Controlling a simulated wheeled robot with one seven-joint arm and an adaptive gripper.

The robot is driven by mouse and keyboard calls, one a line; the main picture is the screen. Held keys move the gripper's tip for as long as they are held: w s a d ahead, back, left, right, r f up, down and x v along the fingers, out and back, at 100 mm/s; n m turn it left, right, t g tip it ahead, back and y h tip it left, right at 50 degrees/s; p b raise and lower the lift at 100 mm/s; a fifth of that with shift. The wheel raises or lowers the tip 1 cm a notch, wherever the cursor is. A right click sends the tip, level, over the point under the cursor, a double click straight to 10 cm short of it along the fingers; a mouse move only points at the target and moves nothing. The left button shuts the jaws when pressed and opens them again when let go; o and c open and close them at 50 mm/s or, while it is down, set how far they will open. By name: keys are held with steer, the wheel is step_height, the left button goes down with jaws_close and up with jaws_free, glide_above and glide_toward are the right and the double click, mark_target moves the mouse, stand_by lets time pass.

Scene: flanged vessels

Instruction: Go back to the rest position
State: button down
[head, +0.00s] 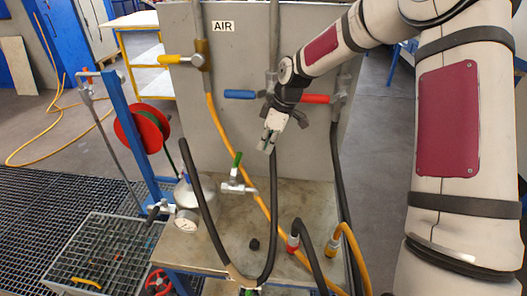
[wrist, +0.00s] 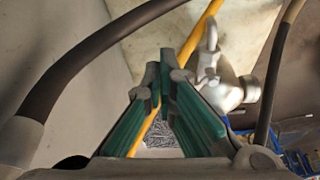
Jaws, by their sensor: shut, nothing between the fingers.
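My gripper (head: 266,147) hangs at the end of my arm in front of the grey panel (head: 300,40), pointing down, below the blue and red valve handles. In the wrist view its green-padded fingers (wrist: 166,70) come together at the tips, with nothing held between them. A black hose (head: 273,190) hangs just below and behind the gripper in the head view. I cannot tell whether the gripper touches it. My arm reaches in from the right side of the head view.
The blue handle (head: 240,94) and red handle (head: 315,98) are close to the gripper. A yellow handle (head: 175,59), a green-handled valve (head: 236,172), a yellow hose (head: 226,135) and a gauge (head: 186,220) are nearby. Metal grating (head: 95,250) lies at lower left.

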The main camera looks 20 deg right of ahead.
steer(key=s+r+m+t+h, duration=0.2)
steer(key=s+r+m+h, duration=0.3)
steer(key=s+r, duration=1.35)
steer(key=s+r+m+t+y, duration=0.2)
steer(key=s+m, duration=0.5)
steer(key=s, duration=0.7)
steer(key=shift+s+d+r, duration=0.25)
steer(key=shift+s+d, duration=0.1)
steer(key=shift+d, duration=0.1)
